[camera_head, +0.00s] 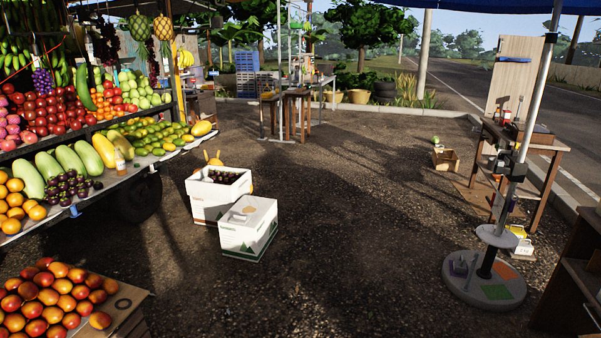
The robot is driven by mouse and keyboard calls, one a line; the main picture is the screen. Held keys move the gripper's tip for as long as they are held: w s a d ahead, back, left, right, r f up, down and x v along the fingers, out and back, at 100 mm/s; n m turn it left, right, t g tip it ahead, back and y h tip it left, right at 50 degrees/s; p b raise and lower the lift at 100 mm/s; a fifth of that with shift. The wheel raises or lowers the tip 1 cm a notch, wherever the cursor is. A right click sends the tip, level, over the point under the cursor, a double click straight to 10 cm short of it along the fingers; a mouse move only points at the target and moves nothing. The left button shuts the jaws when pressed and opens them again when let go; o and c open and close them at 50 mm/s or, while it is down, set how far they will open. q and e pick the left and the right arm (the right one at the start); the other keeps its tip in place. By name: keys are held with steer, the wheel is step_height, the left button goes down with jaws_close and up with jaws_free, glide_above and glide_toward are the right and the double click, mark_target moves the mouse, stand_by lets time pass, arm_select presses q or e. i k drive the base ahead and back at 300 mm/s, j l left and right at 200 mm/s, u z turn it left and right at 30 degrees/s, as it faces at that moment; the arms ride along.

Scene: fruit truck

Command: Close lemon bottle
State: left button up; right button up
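Neither of my grippers shows in the head view.
The fruit truck's shelf (130,177) runs along the left. A crate of orange-red fruit (127,308) is at the front left. Two white boxes (262,233) stand on the gravel. A pole stand (456,286) and a wooden table (545,147) are at right. The middle gravel is clear.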

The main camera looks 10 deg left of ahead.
mark_target(119, 160)
steer(key=i+u, duration=0.4)
steer(key=i, duration=0.15)
steer(key=i+l+u, duration=0.1)
steer(key=i+u, duration=0.25)
steer(key=i, duration=0.15)
steer(key=i+j+u, duration=0.25)
steer(key=i, duration=0.3)
steer(key=i+j+u, duration=0.1)
steer(key=i+u, duration=0.2)
steer(key=i, duration=0.25)
steer(key=i+j, duration=0.35)
steer(key=i, duration=0.2)
steer(key=i+j, duration=0.35)
steer(key=i, duration=0.2)
steer(key=z, duration=0.05)
